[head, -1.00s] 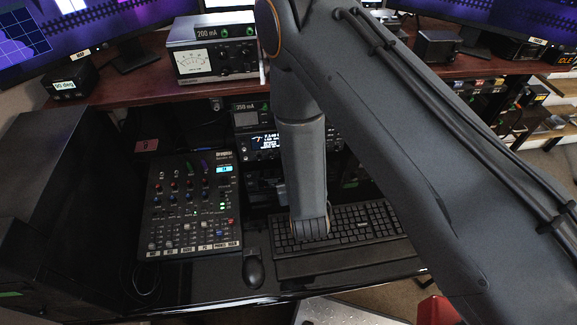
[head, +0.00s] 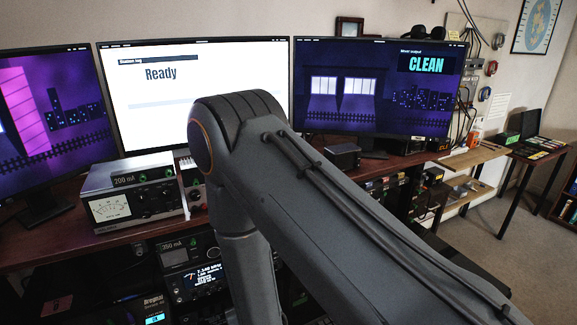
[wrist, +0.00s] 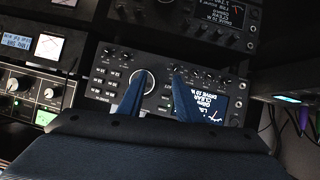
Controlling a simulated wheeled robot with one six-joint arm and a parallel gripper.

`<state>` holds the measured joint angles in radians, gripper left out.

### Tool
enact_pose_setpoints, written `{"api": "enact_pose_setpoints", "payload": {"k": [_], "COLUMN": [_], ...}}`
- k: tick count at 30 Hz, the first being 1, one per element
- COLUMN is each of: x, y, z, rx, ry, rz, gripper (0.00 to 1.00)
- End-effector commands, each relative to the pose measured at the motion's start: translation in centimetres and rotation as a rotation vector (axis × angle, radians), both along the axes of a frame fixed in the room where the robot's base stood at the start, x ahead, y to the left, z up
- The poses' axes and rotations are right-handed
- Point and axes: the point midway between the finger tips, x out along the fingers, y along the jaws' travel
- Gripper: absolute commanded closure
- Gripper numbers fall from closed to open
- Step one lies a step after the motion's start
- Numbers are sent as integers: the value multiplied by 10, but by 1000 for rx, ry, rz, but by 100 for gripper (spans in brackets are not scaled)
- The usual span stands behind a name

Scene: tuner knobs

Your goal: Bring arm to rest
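My gripper (wrist: 158,80) shows in the wrist view with its two blue fingers apart and nothing held between them. The fingers point at the front panel of a black radio (wrist: 125,72). A large round tuning knob (wrist: 143,82) shows beside the left finger, partly covered by it; I cannot tell whether they touch. The radio's lit display (wrist: 210,106) is right of the right finger. My gripper is out of that view.
A meter unit marked 200 mA (head: 135,195) stands on the desk shelf left of my arm. A radio with a lit screen (head: 205,278) is below it. Monitors line the back; one reads "Ready" (head: 195,100), another "CLEAN" (head: 380,85).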

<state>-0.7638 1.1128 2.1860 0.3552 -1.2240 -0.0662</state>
Motion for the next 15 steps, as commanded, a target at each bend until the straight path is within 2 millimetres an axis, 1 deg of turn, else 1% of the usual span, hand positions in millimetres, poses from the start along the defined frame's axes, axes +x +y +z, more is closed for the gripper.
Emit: {"api": "enact_pose_setpoints", "payload": {"k": [1, 3, 5, 6, 8, 10, 12, 14, 15], "x": [15, 28, 36, 40, 44, 47, 46, 42, 38], "y": [-12, -30, -47, -59, -77, -100, -123, -144, -158], "z": [8, 15, 23, 28, 36, 45, 56, 64, 70], "rx": [4, -1, -4, -8, -12, -17, -22, -28, -32], "ry": [38, 106, 164, 202, 258, 323, 385, 440, 475], "rz": [-31, -65, -92, -109, -135, -163, -191, -216, -232], "gripper": [68, 68, 68, 68, 68, 68, 68, 68, 68]}}
